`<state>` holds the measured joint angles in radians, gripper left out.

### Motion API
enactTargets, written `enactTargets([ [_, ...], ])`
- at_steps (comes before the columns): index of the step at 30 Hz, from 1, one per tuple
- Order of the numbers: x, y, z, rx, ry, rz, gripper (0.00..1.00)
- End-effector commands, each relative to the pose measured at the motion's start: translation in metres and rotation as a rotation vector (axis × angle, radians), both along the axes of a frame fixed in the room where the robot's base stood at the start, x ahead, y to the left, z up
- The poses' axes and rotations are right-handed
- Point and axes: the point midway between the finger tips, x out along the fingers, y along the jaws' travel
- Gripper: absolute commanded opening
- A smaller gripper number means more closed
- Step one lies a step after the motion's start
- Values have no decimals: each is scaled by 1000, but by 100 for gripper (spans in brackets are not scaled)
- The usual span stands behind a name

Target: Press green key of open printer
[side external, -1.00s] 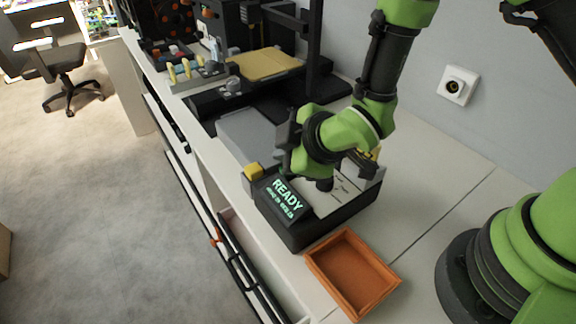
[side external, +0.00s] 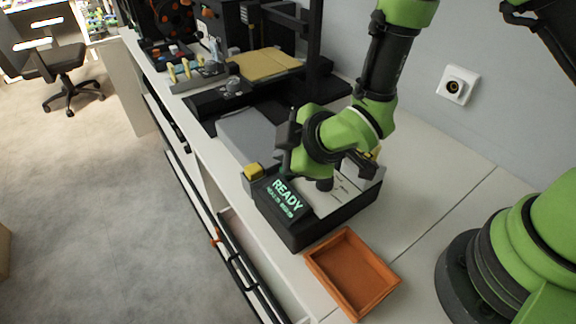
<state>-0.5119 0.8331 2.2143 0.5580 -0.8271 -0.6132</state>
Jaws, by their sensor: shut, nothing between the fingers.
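A dark printer (side external: 322,225) stands on the white bench with a pale top panel (side external: 333,203). Its tilted screen (side external: 285,197) glows with the green word READY above a smaller line that I cannot read. My gripper (side external: 286,167) is shut and empty, low over the printer's back edge just behind the screen. A small dark green patch shows beside the fingertips, but I cannot tell whether it is the green key. The arm and gripper hide that part of the printer, and contact cannot be made out.
An empty orange tray (side external: 352,274) sits in front of the printer. A yellow block (side external: 253,171) is at its left, with a grey flat panel (side external: 246,138) behind. A dark machine with a yellow plate (side external: 266,65) stands farther back.

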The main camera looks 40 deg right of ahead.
Motion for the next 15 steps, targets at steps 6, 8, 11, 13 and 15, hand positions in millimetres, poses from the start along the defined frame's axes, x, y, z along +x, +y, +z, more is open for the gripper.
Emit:
enactTargets([
  [6, 0, 0, 0, 0, 0, 0, 0],
  [8, 0, 0, -1, 0, 0, 0, 0],
  [11, 0, 0, -4, -1, 2, -1, 0],
  [13, 0, 0, -7, 0, 1, 0, 0],
  [15, 0, 0, -8, 0, 0, 0, 0],
])
